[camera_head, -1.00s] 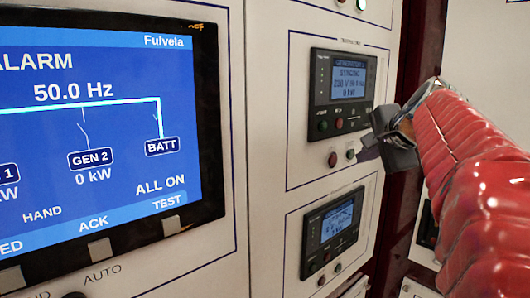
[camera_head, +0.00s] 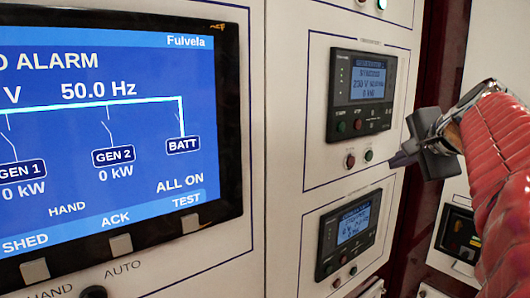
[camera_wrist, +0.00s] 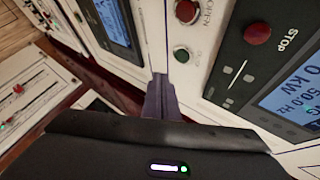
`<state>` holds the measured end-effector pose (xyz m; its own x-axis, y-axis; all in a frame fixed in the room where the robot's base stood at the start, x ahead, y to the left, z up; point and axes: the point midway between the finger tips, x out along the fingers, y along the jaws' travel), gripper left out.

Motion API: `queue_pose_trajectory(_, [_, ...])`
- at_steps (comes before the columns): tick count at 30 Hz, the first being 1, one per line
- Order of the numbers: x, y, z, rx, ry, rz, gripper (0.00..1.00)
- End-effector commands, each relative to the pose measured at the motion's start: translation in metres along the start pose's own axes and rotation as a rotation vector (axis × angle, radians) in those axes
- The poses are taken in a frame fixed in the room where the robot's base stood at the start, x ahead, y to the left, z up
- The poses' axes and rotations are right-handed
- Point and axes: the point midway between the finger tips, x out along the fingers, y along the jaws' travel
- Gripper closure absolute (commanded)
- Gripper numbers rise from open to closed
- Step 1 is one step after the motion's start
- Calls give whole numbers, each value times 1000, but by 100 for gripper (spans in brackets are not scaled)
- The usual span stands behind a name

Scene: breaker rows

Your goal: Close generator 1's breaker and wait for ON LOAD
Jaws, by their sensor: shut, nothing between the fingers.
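My gripper (camera_head: 402,158) is shut and empty. In the head view it is to the right of a red button (camera_head: 350,161) and a green button (camera_head: 368,155), with a gap between. These sit under the upper controller (camera_head: 361,92), whose blue screen shows 230 V and 0 kW; its top line is too blurred to read surely. In the wrist view the closed fingers (camera_wrist: 160,98) point up, below the green button (camera_wrist: 181,54) and the red button (camera_wrist: 186,11) marked OPEN. On the main screen (camera_head: 110,105), GEN 1 reads 0 kW, with a slanted line above it.
A second controller (camera_head: 348,232) with its own buttons sits below the upper one. Another dark device (camera_head: 461,236) is at the lower right. The wrist view shows a red STOP button (camera_wrist: 257,29) on the near controller. Dark red cabinet edging runs behind my gripper.

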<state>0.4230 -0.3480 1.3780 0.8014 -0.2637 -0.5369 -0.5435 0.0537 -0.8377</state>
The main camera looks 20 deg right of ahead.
Motion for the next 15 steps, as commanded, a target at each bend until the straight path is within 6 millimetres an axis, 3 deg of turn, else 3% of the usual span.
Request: queue_pose_trajectory(15, [-14, 10, -10, -1, 0, 0, 100])
